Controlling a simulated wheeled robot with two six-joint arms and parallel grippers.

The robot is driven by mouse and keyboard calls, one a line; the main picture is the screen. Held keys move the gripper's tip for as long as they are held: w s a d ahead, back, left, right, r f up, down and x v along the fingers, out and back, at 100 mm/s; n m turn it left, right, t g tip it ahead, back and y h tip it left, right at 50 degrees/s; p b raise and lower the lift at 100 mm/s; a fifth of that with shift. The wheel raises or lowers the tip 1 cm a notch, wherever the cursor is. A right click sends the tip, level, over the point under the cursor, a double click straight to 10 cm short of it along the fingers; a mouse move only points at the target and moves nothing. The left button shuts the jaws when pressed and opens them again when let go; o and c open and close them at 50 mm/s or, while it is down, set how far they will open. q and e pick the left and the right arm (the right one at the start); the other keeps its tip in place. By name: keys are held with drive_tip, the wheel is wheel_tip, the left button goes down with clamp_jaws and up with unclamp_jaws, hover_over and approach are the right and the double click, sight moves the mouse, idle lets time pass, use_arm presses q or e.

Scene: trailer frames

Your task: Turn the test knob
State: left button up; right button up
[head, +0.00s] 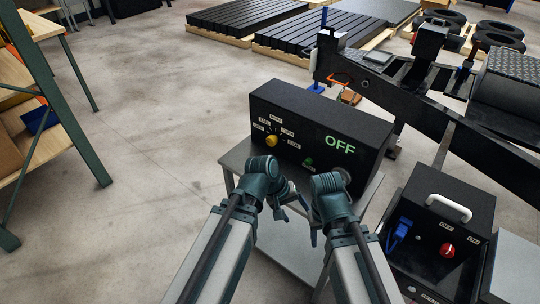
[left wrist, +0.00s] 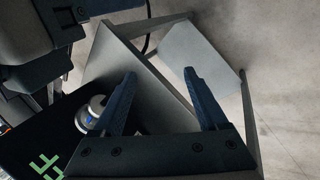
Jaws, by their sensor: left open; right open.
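The test knob, a yellow knob (head: 271,140), sits on the front of a black test box (head: 330,118) with small white labels around it. The box's display reads OFF in green. My left gripper (head: 288,204) is open and empty, below and in front of the knob, apart from it. Its two spread fingers also show in the left wrist view (left wrist: 160,73), over the grey cart. The knob is not seen in that view; a round metal socket (left wrist: 92,113) of the box is. My right gripper (head: 316,236) is open and low, right of the left one.
The test box stands on a grey cart (head: 232,158). At right is a black box (head: 440,215) with a white handle, red OFF/ON knob (head: 447,250) and blue connector (head: 399,232). A black trailer frame (head: 430,115) lies behind. Shelving (head: 60,110) stands at left; the floor between is clear.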

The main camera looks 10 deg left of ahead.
sight(270, 143)
use_arm(q)
drive_tip(key=w+a+n+t+h+b, duration=0.1)
drive_tip(key=w+a+n+t+b, duration=0.1)
drive_tip(key=w+n+b, duration=0.1)
drive_tip(key=w+a+f+n+t+h+b, duration=0.1)
drive_tip(key=w+a+n+t+h+b, duration=0.1)
drive_tip(key=w+n+b, duration=0.2)
drive_tip(key=w+a+f+n+t+h+b, duration=0.1)
drive_tip(key=w+a+n+t+h+b, duration=0.1)
drive_tip(key=n, duration=0.4)
drive_tip(key=shift+w+f+t+b, duration=0.15)
drive_tip(key=shift+w+t+b, duration=0.55)
drive_tip(key=shift+w, duration=0.45)
drive_tip(key=w+a+n+t+b, duration=0.1)
drive_tip(key=a+n, duration=0.1)
drive_tip(key=w+a+n+t+b, duration=0.1)
drive_tip(key=a+n, duration=0.1)
drive_tip(key=w+a+r+n+t+b, duration=0.1)
drive_tip(key=a+n+b, duration=0.1)
drive_tip(key=shift+w+a+r+t, duration=0.1)
drive_tip(key=shift+a+t, duration=0.3)
drive_tip(key=w+a+r+n+t+y+b, duration=0.2)
drive_tip(key=a+n+t, duration=0.1)
drive_tip(key=a+n, duration=0.35)
drive_tip(key=shift+m, duration=0.35)
drive_tip(key=x, duration=1.3)
drive_tip(key=shift+d, duration=0.25)
use_arm(e)
wheel_tip(270, 143, down, 19)
drive_tip(key=shift+f, duration=0.1)
